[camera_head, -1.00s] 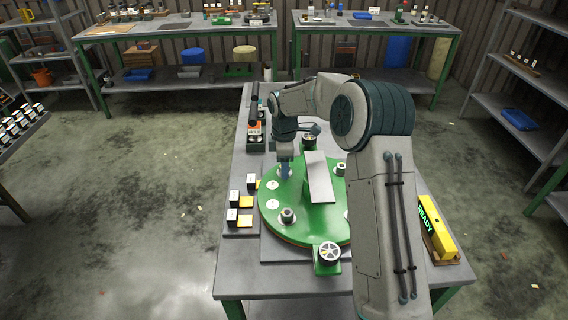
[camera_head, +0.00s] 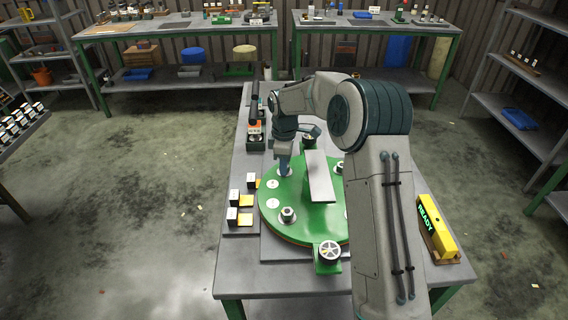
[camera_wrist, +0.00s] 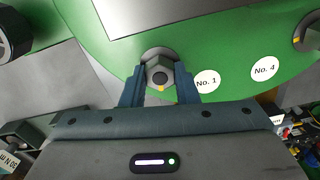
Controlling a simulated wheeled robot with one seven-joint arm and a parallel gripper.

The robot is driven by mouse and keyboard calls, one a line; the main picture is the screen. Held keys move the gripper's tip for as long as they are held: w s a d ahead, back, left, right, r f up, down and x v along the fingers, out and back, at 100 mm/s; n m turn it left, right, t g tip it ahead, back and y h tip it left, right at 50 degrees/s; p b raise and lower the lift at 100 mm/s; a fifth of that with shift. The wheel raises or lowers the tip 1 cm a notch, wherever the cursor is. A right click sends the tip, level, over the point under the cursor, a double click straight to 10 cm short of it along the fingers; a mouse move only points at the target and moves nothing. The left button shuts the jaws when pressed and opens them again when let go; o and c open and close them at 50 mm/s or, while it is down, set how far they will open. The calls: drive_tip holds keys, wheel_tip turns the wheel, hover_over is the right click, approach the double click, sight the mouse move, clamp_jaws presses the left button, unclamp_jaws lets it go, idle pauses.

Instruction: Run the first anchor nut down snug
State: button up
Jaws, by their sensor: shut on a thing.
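The green round base plate (camera_head: 310,228) lies on the workbench with a grey upright slab (camera_head: 320,178) over its middle. The nut sits on a round washer or seat beside the white "No. 1" label (camera_wrist: 207,81). In the head view my gripper (camera_head: 285,172) points down at the plate's far left; its fingertips are small there. Another nut (camera_head: 288,214) stands on the near left of the plate.
A "No. 4" label (camera_wrist: 265,68) and another nut lie to the right in the wrist view. Black-and-white blocks with yellow parts (camera_head: 240,216) stand left of the plate. A yellow "READY" box (camera_head: 437,230) is at the bench's right.

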drive_tip(key=m, duration=0.4)
drive_tip(key=shift+m, duration=0.3)
drive_tip(key=m, duration=0.4)
drive_tip(key=shift+m+b, duration=0.3)
drive_tip(key=shift+b, duration=0.1)
drive_tip(key=m, duration=0.4)
drive_tip(key=shift+m, duration=2.2)
drive_tip(key=o, duration=1)
drive_tip(key=shift+r, duration=0.1)
